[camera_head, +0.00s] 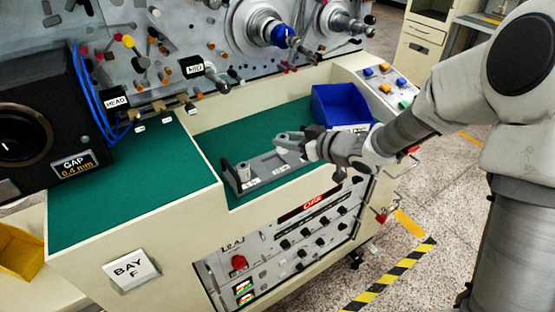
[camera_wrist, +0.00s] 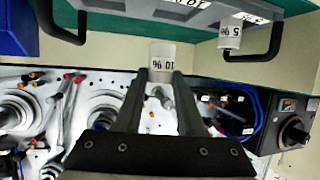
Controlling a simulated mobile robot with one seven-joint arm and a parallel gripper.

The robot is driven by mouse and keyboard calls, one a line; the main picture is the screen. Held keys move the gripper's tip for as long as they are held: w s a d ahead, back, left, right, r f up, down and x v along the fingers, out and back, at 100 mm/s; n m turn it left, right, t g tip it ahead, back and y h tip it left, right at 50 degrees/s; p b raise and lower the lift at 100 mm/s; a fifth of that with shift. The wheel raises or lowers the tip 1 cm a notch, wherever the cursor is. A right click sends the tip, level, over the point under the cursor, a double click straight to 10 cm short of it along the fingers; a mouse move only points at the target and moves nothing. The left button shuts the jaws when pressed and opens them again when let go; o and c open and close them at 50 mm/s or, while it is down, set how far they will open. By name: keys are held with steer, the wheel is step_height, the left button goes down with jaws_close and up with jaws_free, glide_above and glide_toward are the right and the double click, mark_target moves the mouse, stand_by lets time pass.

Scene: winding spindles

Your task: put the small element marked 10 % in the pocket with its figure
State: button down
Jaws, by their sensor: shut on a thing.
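My gripper (camera_wrist: 158,85) is shut on a small pale cylindrical element (camera_wrist: 161,54); its figure 10 % reads upside down between the fingers in the wrist view. In the head view my gripper (camera_head: 279,141) is over the grey tray (camera_head: 285,171), and the element cannot be made out clearly there. The tray also shows at the top of the wrist view (camera_wrist: 150,6), with a 10 % label partly cut off at the edge. Another small element (camera_wrist: 230,38), marked 5 %, stands at the tray's left end in the head view (camera_head: 243,172).
A blue bin (camera_head: 341,105) stands behind my gripper to the right. Spindles and knobs (camera_head: 265,27) line the machine face behind. Green surface left of the tray is clear.

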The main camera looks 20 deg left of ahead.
mark_target(278, 152)
steer(key=shift+s+a+f, duration=0.1)
steer(key=shift+a+f, duration=0.3)
steer(key=shift+a, duration=0.2)
steer(key=shift+s+a+f, duration=0.1)
steer(key=shift+a+f, duration=0.3)
steer(key=shift+a, duration=0.2)
steer(key=shift+f+b, duration=0.6)
steer(key=shift+f, duration=1.25)
steer(key=shift+w+f, duration=0.1)
steer(key=shift+f, duration=0.1)
steer(key=c, duration=0.5)
jaws_free()
